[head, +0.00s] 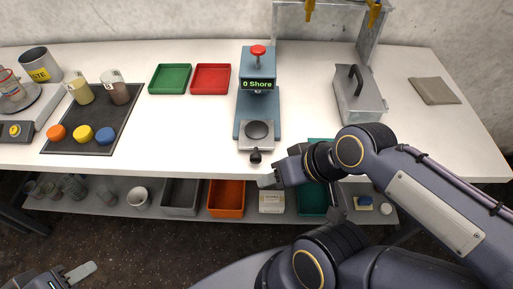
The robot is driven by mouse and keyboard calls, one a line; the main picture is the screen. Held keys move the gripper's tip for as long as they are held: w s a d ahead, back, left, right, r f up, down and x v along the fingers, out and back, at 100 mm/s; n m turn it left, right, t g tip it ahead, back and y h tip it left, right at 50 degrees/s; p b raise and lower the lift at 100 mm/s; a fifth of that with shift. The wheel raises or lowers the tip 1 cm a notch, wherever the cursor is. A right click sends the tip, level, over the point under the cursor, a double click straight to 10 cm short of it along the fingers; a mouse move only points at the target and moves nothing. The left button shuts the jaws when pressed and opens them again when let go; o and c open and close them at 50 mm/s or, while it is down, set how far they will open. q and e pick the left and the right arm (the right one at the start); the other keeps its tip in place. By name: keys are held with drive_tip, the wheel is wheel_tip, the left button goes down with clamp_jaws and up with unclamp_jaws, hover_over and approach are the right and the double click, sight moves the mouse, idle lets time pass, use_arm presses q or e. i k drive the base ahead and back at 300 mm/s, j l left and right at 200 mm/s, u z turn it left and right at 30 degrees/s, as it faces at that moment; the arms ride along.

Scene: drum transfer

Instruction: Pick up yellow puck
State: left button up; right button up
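The yellow puck (83,133) lies on a dark mat (60,148) at the left of the white table, between an orange puck (56,132) and a blue puck (104,135). My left gripper (80,273) is at the bottom left edge of the head view, below the table front and well apart from the yellow puck. Only part of it shows, with one pale finger clear. My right gripper (268,181) is at the table's front edge near the middle, far right of the puck. Its fingers are mostly hidden by its own wrist.
Two cups (115,93) stand at the mat's back edge. A scale (26,108) is left of the mat. Green (170,92) and red (211,92) trays lie behind. A press (257,88) stands mid-table. A lower shelf (160,218) holds bins and cups.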

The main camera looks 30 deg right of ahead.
sight(83, 134)
drive_tip(key=i+j, duration=0.15)
drive_tip(key=j, duration=0.2)
drive_tip(key=i+j, duration=0.2)
drive_tip(key=j, duration=0.2)
drive_tip(key=i+j, duration=0.15)
drive_tip(key=j, duration=0.2)
drive_tip(key=i+j, duration=0.2)
drive_tip(key=j, duration=0.15)
drive_tip(key=i+j, duration=0.15)
drive_tip(key=j, duration=0.25)
drive_tip(key=i+j, duration=0.2)
drive_tip(key=j, duration=0.15)
